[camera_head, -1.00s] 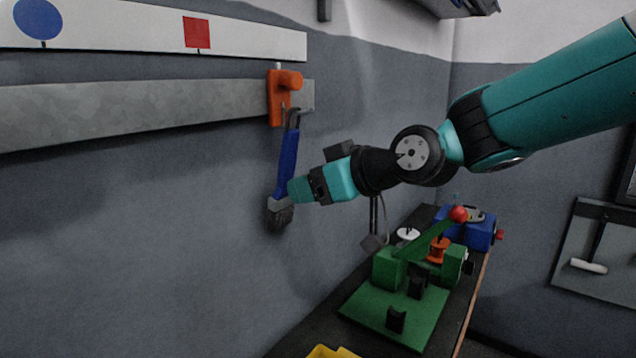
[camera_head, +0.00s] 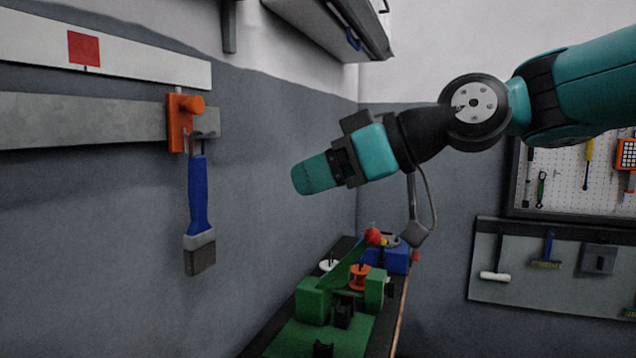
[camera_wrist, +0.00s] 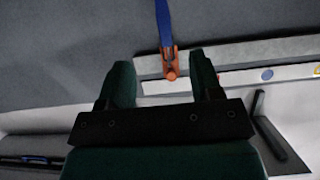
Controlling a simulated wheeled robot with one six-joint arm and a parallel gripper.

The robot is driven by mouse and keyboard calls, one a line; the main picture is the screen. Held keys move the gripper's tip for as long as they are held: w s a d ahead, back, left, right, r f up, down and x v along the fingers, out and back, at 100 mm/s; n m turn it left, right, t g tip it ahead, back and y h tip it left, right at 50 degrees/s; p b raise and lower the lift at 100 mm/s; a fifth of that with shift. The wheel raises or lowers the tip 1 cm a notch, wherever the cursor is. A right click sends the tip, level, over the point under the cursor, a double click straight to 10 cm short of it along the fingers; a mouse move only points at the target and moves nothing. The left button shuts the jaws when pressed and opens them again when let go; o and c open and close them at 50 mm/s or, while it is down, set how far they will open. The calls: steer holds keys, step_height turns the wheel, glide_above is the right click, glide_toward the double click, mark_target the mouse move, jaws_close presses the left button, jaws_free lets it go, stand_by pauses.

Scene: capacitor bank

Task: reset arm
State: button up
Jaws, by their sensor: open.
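My gripper (camera_head: 314,177) is up in the air in the head view, pointing left toward the wall. In the wrist view my gripper (camera_wrist: 162,82) shows two fingers spread apart with nothing held between them. A blue-handled brush (camera_head: 198,205) hangs from an orange hook (camera_head: 184,120) on the wall rail, left of my gripper and apart from it. The brush also shows in the wrist view (camera_wrist: 164,25), beyond the fingertips, with the orange hook (camera_wrist: 170,65) below it in that picture.
A bench (camera_head: 270,325) along the wall carries a green machine (camera_head: 314,301) and a blue device (camera_head: 397,258) below my gripper. A shelf (camera_head: 335,25) hangs above. Tool boards (camera_head: 520,275) are on the right wall. The air around my gripper is clear.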

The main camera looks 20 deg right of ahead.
steer(key=s+d+f+m+g+h, duration=0.1)
steer(key=s+f+m+g+h, duration=0.2)
steer(key=s+f, duration=1.4)
step_height(320, 180, down, 4)
steer(key=g+h, duration=0.3)
steer(key=g, duration=0.2)
steer(key=shift+s+d+h, duration=0.3)
steer(key=shift+s+d, duration=0.05)
steer(key=shift+s, duration=0.05)
